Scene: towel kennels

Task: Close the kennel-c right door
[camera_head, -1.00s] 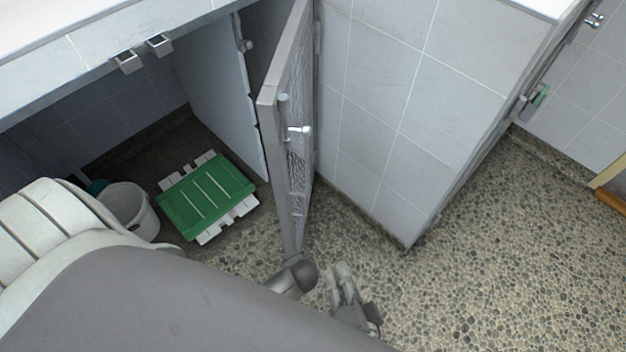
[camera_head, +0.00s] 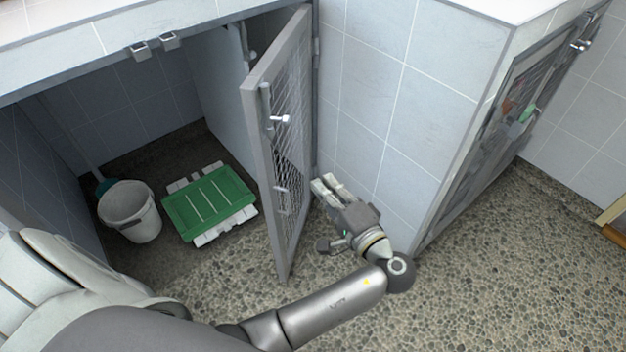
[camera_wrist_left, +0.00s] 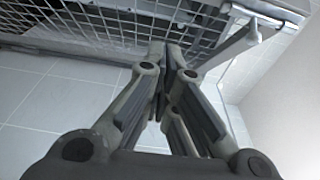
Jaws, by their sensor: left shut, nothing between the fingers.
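The kennel door (camera_head: 279,150), a grey frame with wire mesh and a latch (camera_head: 281,119), stands open and juts out from its hinge side at the tiled wall. I cannot read which kennel it belongs to. My left gripper (camera_head: 324,184) is shut and empty. It is on the right side of the door, between the door and the tiled wall, low near the hinge side. In the left wrist view the shut fingertips (camera_wrist_left: 166,50) point toward the mesh (camera_wrist_left: 75,30); I cannot tell whether they touch it. My right gripper is not in view.
Inside the open kennel are a green and white slatted bed (camera_head: 210,202) and a white bucket (camera_head: 130,212). Another mesh door (camera_head: 505,115) is at the right on the wall's far face. The pebbled floor at lower right (camera_head: 500,290) is clear.

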